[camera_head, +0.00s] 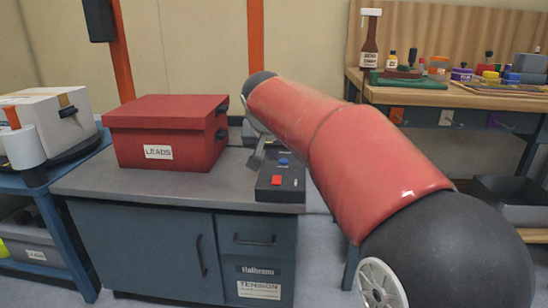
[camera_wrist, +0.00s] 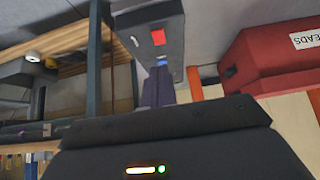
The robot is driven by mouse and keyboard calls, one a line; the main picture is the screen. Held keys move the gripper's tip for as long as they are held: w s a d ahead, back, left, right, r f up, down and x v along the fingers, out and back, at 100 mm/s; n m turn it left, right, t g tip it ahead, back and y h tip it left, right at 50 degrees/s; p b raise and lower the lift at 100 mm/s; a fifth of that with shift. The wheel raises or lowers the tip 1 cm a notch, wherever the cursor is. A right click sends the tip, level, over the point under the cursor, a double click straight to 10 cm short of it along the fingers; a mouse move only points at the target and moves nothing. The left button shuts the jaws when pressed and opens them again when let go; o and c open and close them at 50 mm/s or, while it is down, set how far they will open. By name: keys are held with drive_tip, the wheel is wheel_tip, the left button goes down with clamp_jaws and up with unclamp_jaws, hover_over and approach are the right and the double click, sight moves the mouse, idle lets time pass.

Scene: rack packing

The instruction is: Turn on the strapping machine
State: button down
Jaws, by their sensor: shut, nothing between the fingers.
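A blue-grey cabinet (camera_head: 140,245) with a grey top carries a dark control box (camera_head: 281,193) at its right front corner. The box has a red button (camera_head: 276,181), a blue button (camera_head: 284,161) behind it and a small light-coloured part (camera_head: 295,183) to the right. The red button (camera_wrist: 158,37) and blue button (camera_wrist: 162,62) also show in the wrist view. My gripper (camera_head: 257,158) is shut and empty at the box's left rear side. In the wrist view its fingertips (camera_wrist: 157,74) overlap the picture close to the blue button; contact cannot be told.
A red box (camera_head: 165,135) labelled LEADS stands on the cabinet, left of my gripper. A blue cart (camera_head: 65,190) with a white carton (camera_head: 55,110) is at the left. A wooden workbench (camera_head: 420,95) with bottles and small items is at the back right.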

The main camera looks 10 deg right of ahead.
drive_tip(key=shift+s+a+r, duration=0.3)
drive_tip(key=shift+s+r, duration=0.4)
drive_tip(key=shift+s, duration=0.2)
drive_tip(key=s+f+n, duration=0.1)
drive_tip(key=s+f, duration=0.3)
drive_tip(key=s, duration=0.5)
drive_tip(key=s+d+f+n+g+y+p, duration=0.1)
drive_tip(key=s+f, duration=0.4)
drive_tip(key=s, duration=0.5)
drive_tip(key=s+d+f+n+y+p, duration=0.1)
drive_tip(key=s+f, duration=0.4)
drive_tip(key=s, duration=0.4)
drive_tip(key=shift+s+f+n+g, duration=0.2)
drive_tip(key=shift+s+n+g, duration=0.1)
drive_tip(key=shift+s, duration=0.1)
